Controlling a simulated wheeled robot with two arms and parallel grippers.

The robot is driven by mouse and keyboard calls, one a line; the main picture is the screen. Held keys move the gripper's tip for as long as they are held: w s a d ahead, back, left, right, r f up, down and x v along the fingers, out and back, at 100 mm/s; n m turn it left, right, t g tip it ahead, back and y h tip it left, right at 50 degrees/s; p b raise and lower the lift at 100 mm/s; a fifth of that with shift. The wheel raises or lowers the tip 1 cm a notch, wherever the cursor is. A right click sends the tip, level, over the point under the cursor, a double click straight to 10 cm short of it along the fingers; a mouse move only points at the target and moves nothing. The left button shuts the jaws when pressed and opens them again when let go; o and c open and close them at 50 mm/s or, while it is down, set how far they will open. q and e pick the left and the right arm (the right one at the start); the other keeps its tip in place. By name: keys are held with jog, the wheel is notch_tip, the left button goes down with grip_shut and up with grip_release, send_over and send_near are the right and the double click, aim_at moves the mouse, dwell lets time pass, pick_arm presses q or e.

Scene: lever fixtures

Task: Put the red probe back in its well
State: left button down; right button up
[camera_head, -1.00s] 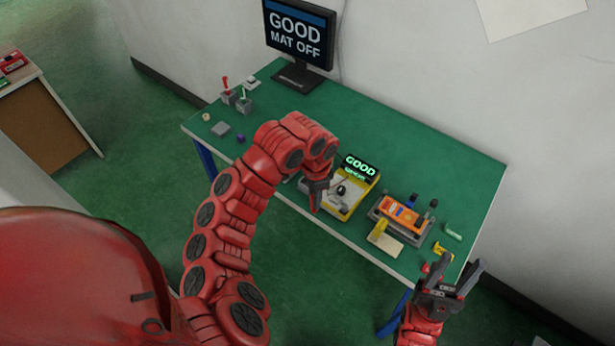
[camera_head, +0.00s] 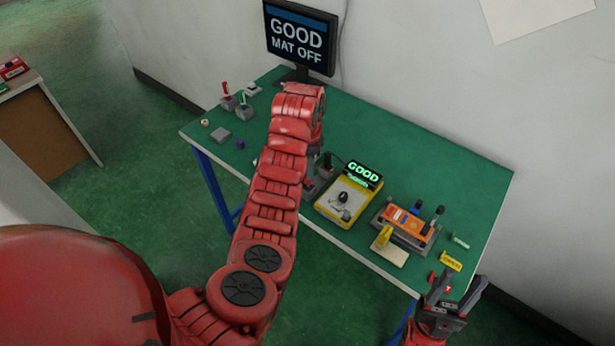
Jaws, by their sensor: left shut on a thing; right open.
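A yellow tester (camera_head: 331,213) with a black knob and a lit display reading GOOD (camera_head: 362,174) stands at the table's middle. A grey block (camera_head: 309,189) sits at its left, partly covered by my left arm; I cannot make out its wells. My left gripper (camera_head: 325,163) is just above and behind this block, mostly hidden by its own arm. It is shut; the red probe that showed in it earlier is now hidden or too small to tell. My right gripper (camera_head: 461,287) is open and empty at the table's front right corner.
An orange board (camera_head: 403,221) lies in a grey fixture, with a yellow piece (camera_head: 382,238) on a pale card before it. Red-handled (camera_head: 225,88) and green-handled (camera_head: 241,97) levers stand at the far left. A monitor (camera_head: 299,38) reads GOOD, MAT OFF. The back right is clear.

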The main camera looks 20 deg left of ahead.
pick_arm(q)
notch_tip(320, 180, down, 2)
jog(key=p, duration=0.2)
jog(key=shift+w+f+p, duration=0.1)
jog(key=shift+f+p, duration=0.1)
jog(key=shift+p, duration=0.2)
jog(key=shift+f, duration=0.5)
jog(key=shift+f, duration=0.2)
jog(key=c, duration=0.7)
grip_release()
